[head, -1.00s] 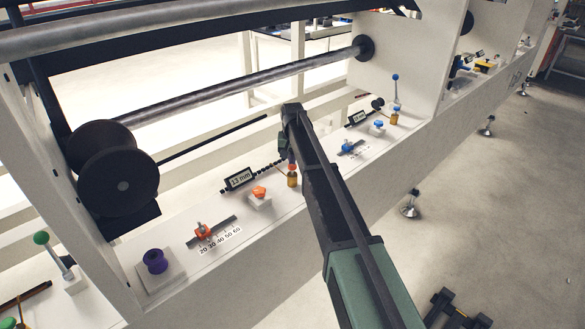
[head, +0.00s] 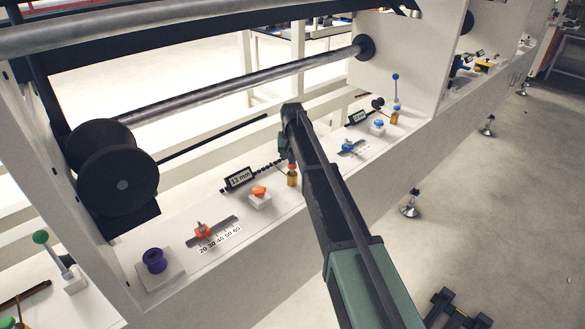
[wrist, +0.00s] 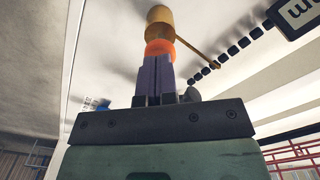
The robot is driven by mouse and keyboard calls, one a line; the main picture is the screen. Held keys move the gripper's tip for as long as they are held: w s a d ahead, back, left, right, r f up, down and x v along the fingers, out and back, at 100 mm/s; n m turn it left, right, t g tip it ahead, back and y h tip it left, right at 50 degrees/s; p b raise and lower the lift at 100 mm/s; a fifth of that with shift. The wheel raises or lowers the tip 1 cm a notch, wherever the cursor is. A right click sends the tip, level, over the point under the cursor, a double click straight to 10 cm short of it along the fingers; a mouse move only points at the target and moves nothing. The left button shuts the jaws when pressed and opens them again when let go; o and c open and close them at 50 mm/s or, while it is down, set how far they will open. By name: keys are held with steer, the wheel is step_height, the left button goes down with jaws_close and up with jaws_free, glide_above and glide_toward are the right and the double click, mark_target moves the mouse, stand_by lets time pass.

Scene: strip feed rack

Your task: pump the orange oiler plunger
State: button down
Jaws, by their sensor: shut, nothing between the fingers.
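The oiler is a small amber cylinder (head: 292,181) with an orange plunger (head: 292,167) on top, upright on the white ledge in the head view. In the wrist view the amber body (wrist: 159,19) and the orange plunger (wrist: 159,47) lie straight beyond the fingertips. My gripper (wrist: 157,62) is shut and empty, its purple-grey fingers side by side. It is directly above the plunger, with the tips at its top; I cannot tell whether they touch or stand just apart. In the head view my arm hides part of the gripper.
A display (head: 238,179) reading 12 mm and an orange knob (head: 259,191) stand left of the oiler. An orange slider (head: 203,231) on a scale and a purple knob (head: 154,260) are further left. A similar blue-topped set (head: 379,124) stands to the right. A roller (head: 230,90) runs behind.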

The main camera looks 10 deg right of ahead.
steer(key=shift+f+b, duration=0.3)
steer(key=shift+f, duration=0.2)
steer(key=shift+f+b, duration=0.5)
steer(key=shift+b, duration=0.05)
steer(key=shift+r+p, duration=1.5)
steer(key=shift+p, duration=0.05)
steer(key=shift+f, duration=0.1)
steer(key=shift+f+b, duration=0.6)
steer(key=shift+b, duration=0.1)
steer(key=shift+r+p, duration=0.9)
steer(key=shift+f, duration=0.1)
